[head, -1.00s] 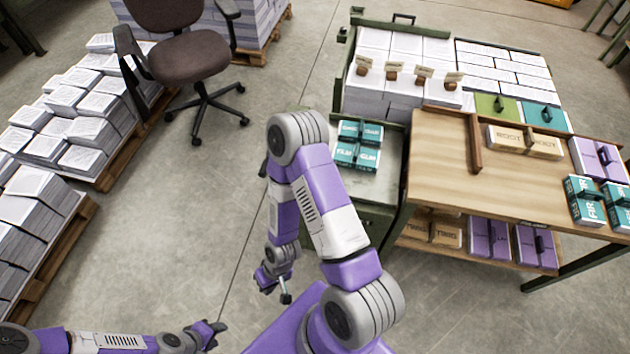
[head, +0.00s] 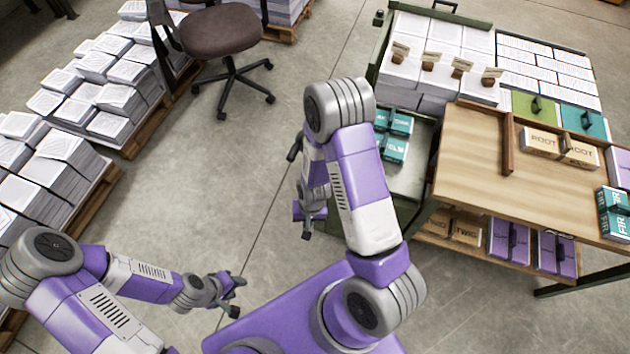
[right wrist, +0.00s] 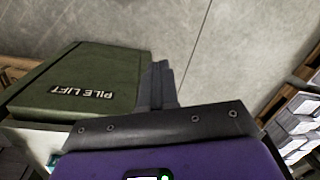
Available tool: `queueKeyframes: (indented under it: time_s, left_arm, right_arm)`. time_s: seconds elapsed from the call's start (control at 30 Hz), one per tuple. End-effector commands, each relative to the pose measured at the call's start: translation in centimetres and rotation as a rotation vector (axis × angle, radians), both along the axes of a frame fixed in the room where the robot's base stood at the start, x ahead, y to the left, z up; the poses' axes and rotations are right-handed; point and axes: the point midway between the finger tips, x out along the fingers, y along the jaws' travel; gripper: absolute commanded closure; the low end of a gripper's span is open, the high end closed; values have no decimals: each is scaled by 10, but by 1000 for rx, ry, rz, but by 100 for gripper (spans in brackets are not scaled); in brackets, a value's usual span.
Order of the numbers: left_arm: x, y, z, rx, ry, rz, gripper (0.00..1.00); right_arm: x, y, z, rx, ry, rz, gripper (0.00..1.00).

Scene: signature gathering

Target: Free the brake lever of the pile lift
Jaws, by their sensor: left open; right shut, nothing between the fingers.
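The pile lift shows in the right wrist view as a green housing (right wrist: 85,85) with a white "PILE LIFT" label. In the head view its green body (head: 407,180) is partly behind my right arm. I cannot make out the brake lever for certain; a small dark piece (head: 294,148) shows left of my right arm in the head view. My right gripper (head: 307,232) points down over the floor, left of the green body. Its dark fingers (right wrist: 159,85) are shut and empty beside the housing in the right wrist view. My left gripper (head: 238,295) is open and empty, low over the floor.
A wooden table (head: 470,150) with boxes stands at right. Paper stacks (head: 440,50) with small tags are behind the lift. An office chair (head: 222,32) and pallets of paper (head: 50,185) are at left. The floor (head: 240,170) between is clear.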

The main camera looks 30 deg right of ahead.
Motion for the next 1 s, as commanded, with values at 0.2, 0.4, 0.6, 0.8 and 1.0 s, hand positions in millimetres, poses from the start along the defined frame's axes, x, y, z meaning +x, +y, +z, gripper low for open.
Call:
queueKeyframes:
  time_s: [0.2,0.4,0.6,0.8,1.0]
  left_arm:
    - [0,0,14,0,0,0,57]
    - [0,0,17,0,0,0,57]
    - [0,0,16,0,0,0,57]
    - [0,0,15,0,0,0,57]
    - [0,0,4,0,0,0,57]
  right_arm:
    - [64,-53,86,-138,-34,-263,100]
    - [82,-70,125,-168,-46,-396,100]
    - [83,-72,127,-169,-46,-410,100]
    - [83,-72,124,-170,-45,-408,100]
    - [83,-75,98,-171,-42,-408,100]
